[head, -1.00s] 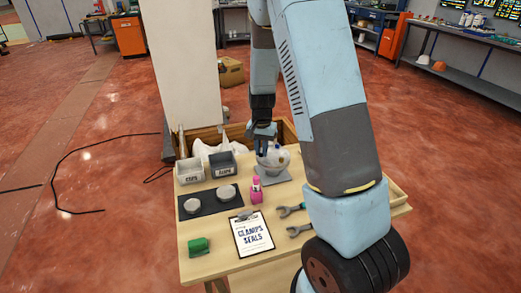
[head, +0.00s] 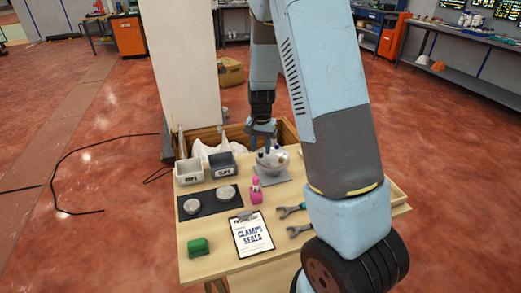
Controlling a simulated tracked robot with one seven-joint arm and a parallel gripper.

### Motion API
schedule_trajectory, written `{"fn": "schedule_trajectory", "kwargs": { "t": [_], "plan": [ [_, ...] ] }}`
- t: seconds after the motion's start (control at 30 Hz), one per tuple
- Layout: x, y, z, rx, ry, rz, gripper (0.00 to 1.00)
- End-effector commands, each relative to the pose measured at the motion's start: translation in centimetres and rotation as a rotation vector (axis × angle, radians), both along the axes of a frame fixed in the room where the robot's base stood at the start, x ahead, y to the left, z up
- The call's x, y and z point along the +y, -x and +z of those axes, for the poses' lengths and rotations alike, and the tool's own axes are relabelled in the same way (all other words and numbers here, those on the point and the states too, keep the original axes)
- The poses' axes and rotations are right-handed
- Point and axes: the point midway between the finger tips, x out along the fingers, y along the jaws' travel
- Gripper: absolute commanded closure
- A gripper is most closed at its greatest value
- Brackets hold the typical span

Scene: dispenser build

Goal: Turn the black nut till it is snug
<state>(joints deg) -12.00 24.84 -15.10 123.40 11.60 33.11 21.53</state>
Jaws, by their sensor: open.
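A white rounded assembly (head: 272,158) sits on a grey plate (head: 275,176) near the back of the wooden table. My gripper (head: 262,145) points down just above it, with its dark fingers spread apart and nothing seen between them. The fingertips are close to the top of the white assembly; I cannot tell whether they touch it. The black nut is too small or hidden behind the fingers to make out clearly.
A light grey bin (head: 189,171) and a dark bin (head: 222,165) stand left of the assembly.

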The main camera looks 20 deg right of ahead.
Motion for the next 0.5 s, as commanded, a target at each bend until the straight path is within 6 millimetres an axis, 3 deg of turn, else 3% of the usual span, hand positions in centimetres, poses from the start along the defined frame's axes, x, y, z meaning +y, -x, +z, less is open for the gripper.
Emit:
{"fn": "schedule_trajectory", "kwargs": {
  "t": [0.5],
  "plan": [
    [0.0, -0.1, 9.7, -0.004, 0.000, 0.001, 0.56]
  ]
}}
